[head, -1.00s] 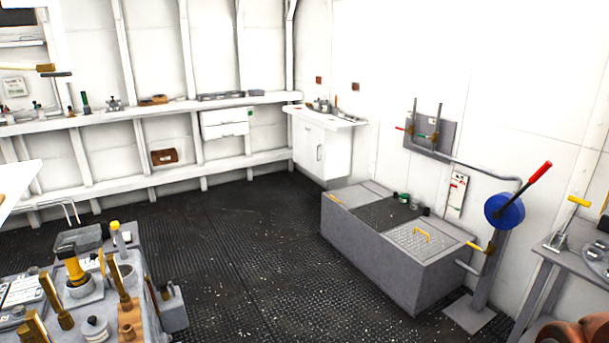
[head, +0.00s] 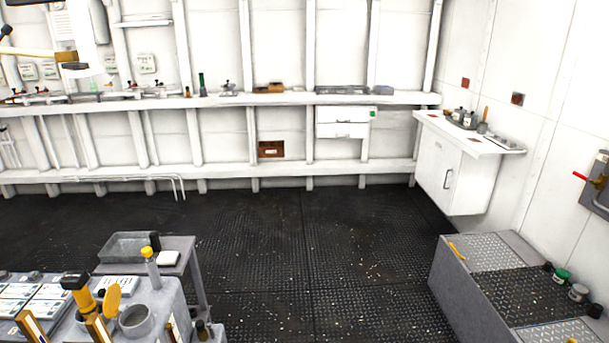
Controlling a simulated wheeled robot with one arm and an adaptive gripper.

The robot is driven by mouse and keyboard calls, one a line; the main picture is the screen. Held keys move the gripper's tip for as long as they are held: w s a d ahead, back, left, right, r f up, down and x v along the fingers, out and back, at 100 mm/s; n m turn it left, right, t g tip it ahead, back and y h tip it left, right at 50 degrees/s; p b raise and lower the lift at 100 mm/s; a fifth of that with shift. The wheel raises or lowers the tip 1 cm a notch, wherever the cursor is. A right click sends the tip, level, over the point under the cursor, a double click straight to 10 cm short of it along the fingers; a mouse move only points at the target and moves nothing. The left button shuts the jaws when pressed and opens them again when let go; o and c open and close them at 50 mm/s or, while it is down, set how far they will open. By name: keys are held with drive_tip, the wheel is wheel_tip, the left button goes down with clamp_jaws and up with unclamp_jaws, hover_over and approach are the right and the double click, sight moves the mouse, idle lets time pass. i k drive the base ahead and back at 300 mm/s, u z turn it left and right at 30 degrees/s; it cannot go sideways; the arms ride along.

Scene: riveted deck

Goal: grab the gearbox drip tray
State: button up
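A shallow grey open tray (head: 130,247), which looks like the drip tray, sits on a small grey side table (head: 186,250) at lower left in the head view. Its rim and inside show, and it looks empty. A dark upright item and a white block are beside its right end. I cannot make out my gripper. Pale, yellow and dark parts at the top left edge may belong to my arm, but no fingertips can be told there.
A cluttered grey bench (head: 165,305) with yellow-handled tools and a cup fills the lower left, in front of the tray. A grey chest (head: 455,285) stands at lower right, a white cabinet (head: 450,180) behind it. The dark floor (head: 310,250) between is clear.

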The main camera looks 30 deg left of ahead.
sight(122, 246)
drive_tip(key=u, duration=0.45)
drive_tip(key=i, duration=1.75)
drive_tip(key=u, duration=1.75)
drive_tip(key=i, duration=0.8)
drive_tip(key=u, duration=1.4)
drive_tip(key=i, duration=0.95)
drive_tip(key=u, duration=0.1)
